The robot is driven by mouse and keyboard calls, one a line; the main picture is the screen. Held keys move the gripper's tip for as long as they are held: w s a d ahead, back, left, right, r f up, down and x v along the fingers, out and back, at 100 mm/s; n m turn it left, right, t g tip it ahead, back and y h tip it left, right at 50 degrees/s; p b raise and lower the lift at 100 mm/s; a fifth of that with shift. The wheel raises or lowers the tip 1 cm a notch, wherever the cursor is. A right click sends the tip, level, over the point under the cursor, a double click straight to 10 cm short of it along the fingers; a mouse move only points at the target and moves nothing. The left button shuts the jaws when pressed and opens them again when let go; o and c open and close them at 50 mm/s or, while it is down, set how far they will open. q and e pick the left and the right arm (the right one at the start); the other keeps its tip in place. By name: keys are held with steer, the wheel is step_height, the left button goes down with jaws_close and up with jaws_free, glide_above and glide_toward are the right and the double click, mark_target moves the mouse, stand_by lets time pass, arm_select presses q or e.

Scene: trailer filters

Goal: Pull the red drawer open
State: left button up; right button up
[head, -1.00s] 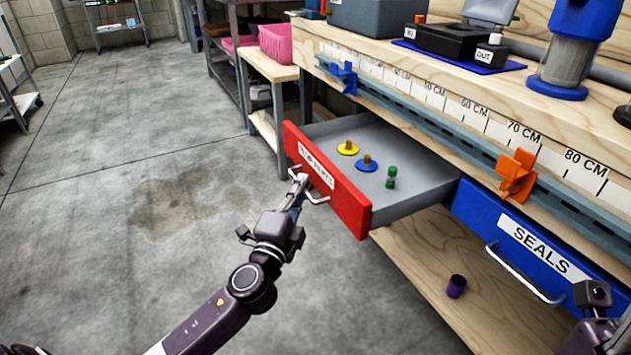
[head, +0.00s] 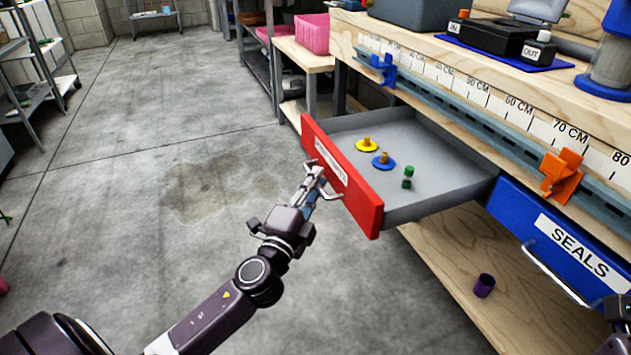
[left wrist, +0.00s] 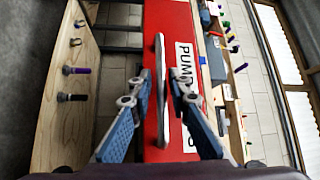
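The red drawer (head: 365,205) stands pulled out of the bench, its grey tray (head: 440,200) open to view. Its front carries a white label, partly hidden, and a light metal bar handle (head: 333,195). In the left wrist view the handle (left wrist: 161,60) runs between the two fingers, in front of the red face (left wrist: 165,18). My left gripper (head: 315,168) is closed in around the handle, a fingertip close on each side. My right gripper cannot be made out; only part of my right arm shows at the lower right edge.
In the tray are a yellow piece (head: 367,145), a blue piece (head: 383,162) and a green piece (head: 408,176). A blue SEALS drawer (head: 510,210) is shut to the right.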

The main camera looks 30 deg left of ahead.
arm_select(q)
steer(key=shift+o, duration=0.6)
steer(key=s+d+f, duration=0.1)
steer(key=s, duration=1)
steer(key=shift+s+d+f, duration=0.25)
steer(key=shift+s+f, duration=0.1)
steer(key=shift+s, duration=0.05)
